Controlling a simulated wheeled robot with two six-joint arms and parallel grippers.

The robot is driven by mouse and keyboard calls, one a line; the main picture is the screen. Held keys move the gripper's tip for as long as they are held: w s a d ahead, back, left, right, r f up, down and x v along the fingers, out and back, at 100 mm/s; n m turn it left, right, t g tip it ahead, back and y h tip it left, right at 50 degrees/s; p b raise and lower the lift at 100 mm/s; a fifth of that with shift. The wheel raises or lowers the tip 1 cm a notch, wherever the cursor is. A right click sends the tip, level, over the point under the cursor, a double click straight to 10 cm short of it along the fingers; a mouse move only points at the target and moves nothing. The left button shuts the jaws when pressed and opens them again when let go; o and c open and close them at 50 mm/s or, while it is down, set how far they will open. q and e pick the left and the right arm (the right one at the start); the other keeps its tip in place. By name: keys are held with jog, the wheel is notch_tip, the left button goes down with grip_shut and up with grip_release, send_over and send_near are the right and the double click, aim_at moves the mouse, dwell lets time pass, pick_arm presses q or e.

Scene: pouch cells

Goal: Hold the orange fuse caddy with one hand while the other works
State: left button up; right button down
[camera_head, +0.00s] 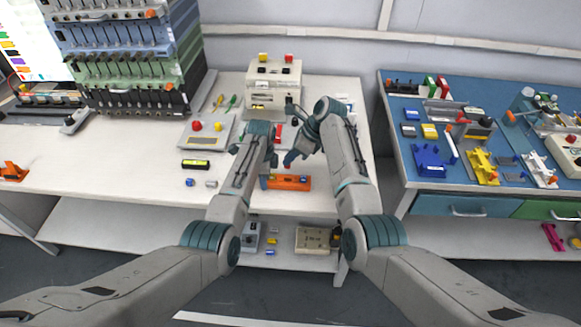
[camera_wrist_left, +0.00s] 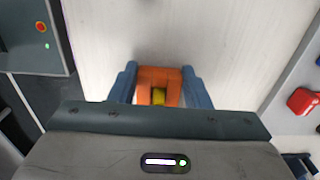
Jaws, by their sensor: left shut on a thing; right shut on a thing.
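The orange fuse caddy (camera_head: 290,183) lies near the front edge of the white bench. In the left wrist view its end (camera_wrist_left: 158,76) sits between my left gripper's blue fingers, with a yellow fuse (camera_wrist_left: 158,97) in it. My left gripper (camera_head: 265,181) is shut on the caddy's left end. My right gripper (camera_head: 291,159) is just above and behind the caddy, its blue fingers angled down to the left. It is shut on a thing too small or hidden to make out. My left forearm covers part of the bench beside the caddy.
A beige tester (camera_head: 274,82) with red and yellow buttons stands behind my arms. A grey button panel (camera_head: 206,132), a yellow-and-black device (camera_head: 196,163) and small cylinders (camera_head: 191,182) lie to the left. A blue-topped bench (camera_head: 400,162) stands right, across a gap.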

jog(key=shift+r, duration=1.25)
pick_arm(q)
jog(key=o, duration=1.1)
